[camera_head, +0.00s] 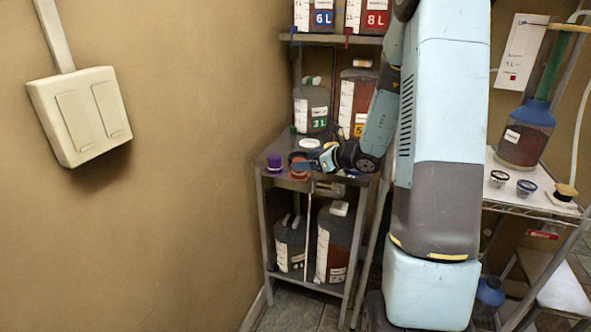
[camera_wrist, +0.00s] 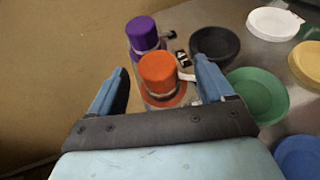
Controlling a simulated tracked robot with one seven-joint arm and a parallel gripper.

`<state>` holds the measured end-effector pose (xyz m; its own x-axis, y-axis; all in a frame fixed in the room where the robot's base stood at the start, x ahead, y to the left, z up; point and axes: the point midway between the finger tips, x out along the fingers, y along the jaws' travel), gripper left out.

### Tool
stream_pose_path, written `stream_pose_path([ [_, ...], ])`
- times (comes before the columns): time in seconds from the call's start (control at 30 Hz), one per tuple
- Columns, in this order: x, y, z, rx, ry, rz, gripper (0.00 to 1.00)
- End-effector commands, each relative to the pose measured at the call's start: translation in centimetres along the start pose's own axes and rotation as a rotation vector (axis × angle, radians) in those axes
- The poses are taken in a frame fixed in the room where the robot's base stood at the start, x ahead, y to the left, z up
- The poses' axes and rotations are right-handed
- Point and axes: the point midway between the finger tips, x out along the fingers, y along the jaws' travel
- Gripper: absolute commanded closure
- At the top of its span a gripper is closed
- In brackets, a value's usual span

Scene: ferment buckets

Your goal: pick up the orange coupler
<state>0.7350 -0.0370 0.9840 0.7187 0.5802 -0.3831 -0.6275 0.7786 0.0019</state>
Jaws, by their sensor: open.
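The orange coupler (camera_wrist: 158,72) stands upright on the metal shelf top, a short cylinder on a wider orange base with a pale band around it. In the wrist view it sits between the two fingers of my gripper (camera_wrist: 158,92), with a gap on each side. My gripper is open and empty. In the head view my gripper (camera_head: 312,163) is low over the shelf top, and the coupler (camera_head: 299,162) shows small and partly hidden beside it. A purple coupler (camera_wrist: 142,35) stands just behind the orange one; it also shows in the head view (camera_head: 274,162).
On the shelf top (camera_wrist: 225,18) near my right finger lie a black lid (camera_wrist: 214,44), a green lid (camera_wrist: 258,95), a white lid (camera_wrist: 275,23), a yellow lid (camera_wrist: 307,62) and a blue lid (camera_wrist: 299,158). Jugs (camera_head: 311,105) stand behind. A wall (camera_head: 190,130) is at left.

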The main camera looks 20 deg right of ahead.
Motion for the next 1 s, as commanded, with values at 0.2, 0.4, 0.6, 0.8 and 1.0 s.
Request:
stream_pose_path([
  [0.2,1.1,0.1,0.0,-0.002,0.000,0.001,0.19],
  [0.4,2.9,0.2,-0.1,-0.001,0.000,0.003,0.19],
  [0.6,5.6,0.3,-0.2,-0.001,0.000,0.002,0.19],
  [0.8,6.1,0.3,-0.2,-0.002,0.000,0.001,0.19],
  [1.0,6.1,0.3,-0.2,-0.002,0.000,0.002,0.30],
])
